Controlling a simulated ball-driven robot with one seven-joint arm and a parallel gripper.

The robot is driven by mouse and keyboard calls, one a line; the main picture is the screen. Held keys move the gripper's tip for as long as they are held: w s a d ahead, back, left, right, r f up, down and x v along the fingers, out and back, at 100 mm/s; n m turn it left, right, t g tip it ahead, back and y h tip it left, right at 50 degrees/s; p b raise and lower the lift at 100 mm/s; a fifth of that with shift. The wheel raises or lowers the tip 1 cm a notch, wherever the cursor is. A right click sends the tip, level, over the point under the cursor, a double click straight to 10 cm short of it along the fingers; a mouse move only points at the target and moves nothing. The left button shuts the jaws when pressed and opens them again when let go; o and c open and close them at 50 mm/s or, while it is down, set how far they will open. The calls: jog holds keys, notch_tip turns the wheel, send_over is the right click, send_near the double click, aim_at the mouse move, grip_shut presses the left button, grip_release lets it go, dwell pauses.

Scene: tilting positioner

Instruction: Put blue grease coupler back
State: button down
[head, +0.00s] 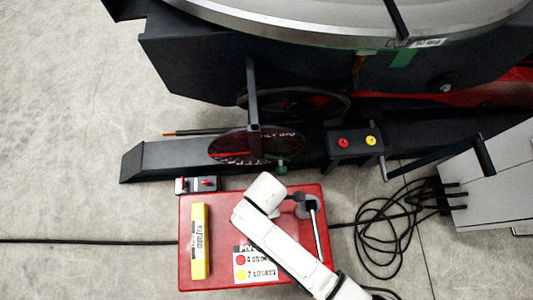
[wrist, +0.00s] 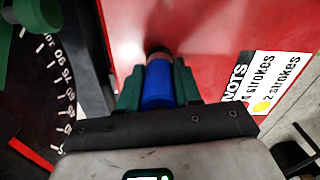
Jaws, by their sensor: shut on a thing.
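The blue grease coupler (wrist: 158,86) shows in the wrist view as a blue cylinder with a dark, brownish end pointing away from me. My gripper (wrist: 158,92) is shut on it, with one green finger on each side. Red surface shows behind and beside the coupler; whether its far end touches anything I cannot tell. The coupler is hidden there.
A control box (head: 355,143) with red and yellow buttons stands behind. Black cables (head: 390,235) lie at right.

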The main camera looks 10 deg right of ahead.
jog(key=c, duration=0.8)
grip_release()
notch_tip(320, 180, up, 13)
jog(key=p, duration=0.3)
jog(key=d+r+m, duration=0.1)
jog(key=d+m, duration=0.2)
jog(key=d, duration=0.2)
jog(key=s+d+m, duration=0.1)
jog(key=d+m, duration=0.3)
jog(key=d, duration=0.1)
jog(key=d+r+m, duration=0.1)
jog(key=d+m, duration=0.2)
jog(key=d, duration=0.2)
jog(key=shift+s+r+m+t, duration=0.3)
jog(key=s+d+r+m, duration=0.1)
jog(key=s+d+m, duration=0.1)
jog(key=d+m, duration=0.1)
jog(key=s+d+r+m, duration=0.1)
jog(key=s+d+m, duration=0.1)
jog(key=d+m, duration=0.1)
jog(key=s+d+r+m, duration=0.1)
jog(key=s+d+m, duration=0.1)
jog(key=d+m, duration=0.1)
jog(key=shift+d+r+m, duration=0.3)
jog(key=shift+d+r, duration=0.1)
jog(key=shift+d, duration=0.3)
